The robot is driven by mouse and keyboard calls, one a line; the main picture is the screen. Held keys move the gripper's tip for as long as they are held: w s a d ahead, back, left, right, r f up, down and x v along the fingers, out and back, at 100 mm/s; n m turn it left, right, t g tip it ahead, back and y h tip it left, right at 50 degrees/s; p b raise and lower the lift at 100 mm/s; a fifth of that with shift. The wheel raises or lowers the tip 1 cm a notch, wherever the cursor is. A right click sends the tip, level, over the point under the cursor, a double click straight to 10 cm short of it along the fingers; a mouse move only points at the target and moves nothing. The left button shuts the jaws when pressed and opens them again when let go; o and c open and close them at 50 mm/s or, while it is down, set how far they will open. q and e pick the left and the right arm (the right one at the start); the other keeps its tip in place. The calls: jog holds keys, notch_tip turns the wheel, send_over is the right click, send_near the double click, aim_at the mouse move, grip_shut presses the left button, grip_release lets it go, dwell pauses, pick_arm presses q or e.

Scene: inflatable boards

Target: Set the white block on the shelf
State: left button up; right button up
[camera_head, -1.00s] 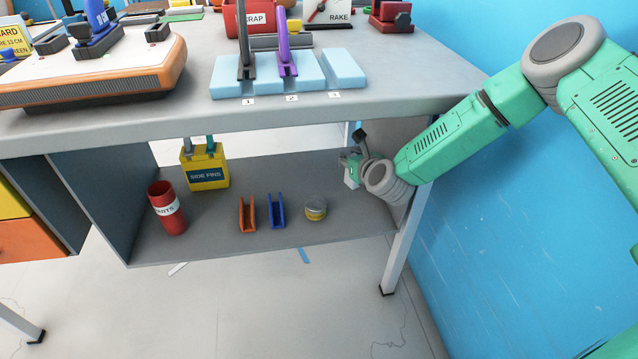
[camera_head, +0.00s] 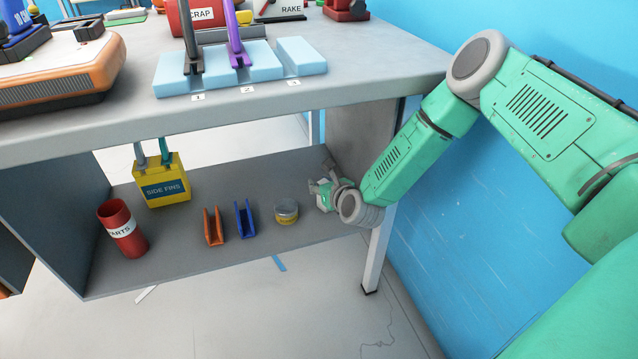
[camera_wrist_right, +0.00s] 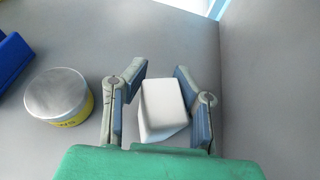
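The white block (camera_wrist_right: 162,105) sits between the two fingers of my right gripper (camera_wrist_right: 160,78) in the right wrist view. The fingers stand apart, with narrow gaps showing beside the block, which appears to rest on the grey shelf (camera_wrist_right: 70,148). In the head view, my right gripper (camera_head: 322,188) is low over the right end of the shelf (camera_head: 190,238), under the tabletop. The block is mostly hidden by the gripper there. My left gripper is not in view.
A round yellow-labelled tin (camera_head: 286,213) stands just left of the gripper. Further left are a blue holder (camera_head: 245,220), an orange holder (camera_head: 213,227), a yellow side-fins box (camera_head: 163,185) and a red cup (camera_head: 122,230). The shelf's right side panel (camera_head: 360,135) is close.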

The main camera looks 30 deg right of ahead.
jog(key=shift+o, duration=0.3)
jog(key=shift+a+r, duration=0.2)
jog(key=shift+a, duration=0.15)
jog(key=shift+s+r, duration=0.1)
jog(key=shift+s, duration=0.1)
jog(key=d+p+v, duration=0.1)
jog(key=p+v, duration=0.2)
jog(key=v, duration=0.3)
jog(key=s+a+f+n+g+y, duration=0.2)
jog(key=s+a+f+n+g, duration=0.1)
jog(key=s+a+n, duration=0.5)
jog(key=s+a+f+n+g+y, duration=0.25)
jog(key=s+a+f+n, duration=0.2)
jog(key=s+n, duration=0.4)
jog(key=s+d+n+g+h, duration=0.3)
jog(key=s+n+g, duration=0.4)
jog(key=s+n, duration=1.1)
jog(key=n, duration=0.3)
jog(key=shift+s+d+r, duration=0.3)
jog(key=shift+r, duration=0.05)
jog(key=shift+n+g, duration=0.25)
